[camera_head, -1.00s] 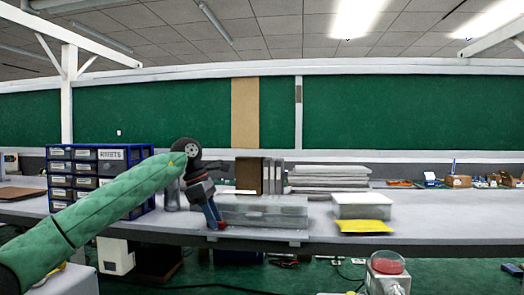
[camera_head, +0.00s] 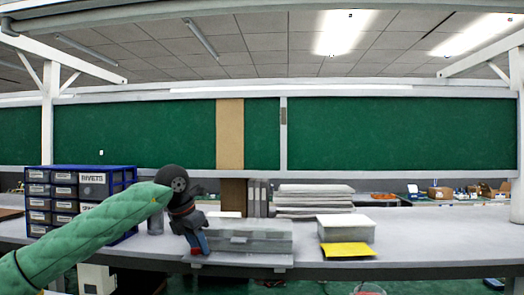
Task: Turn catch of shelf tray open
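The shelf tray (camera_head: 265,243) is a low, clear grey box at the front edge of the long bench. A small catch-like part shows on its front face, too small to tell how it is turned. My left gripper (camera_head: 197,248), dark with blue and red parts, points down at the tray's left end. It covers the left corner, and I cannot tell whether it touches the tray. Its fingertips are too small to tell whether they are open or shut. My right gripper is out of view.
A blue drawer cabinet (camera_head: 76,198) stands at the left, behind my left arm. Grey binders (camera_head: 258,198) and a stack of pale sheets (camera_head: 313,199) stand behind the tray. A white-lidded box (camera_head: 346,229) and a yellow packet (camera_head: 347,250) lie to the right. The bench further right is clear.

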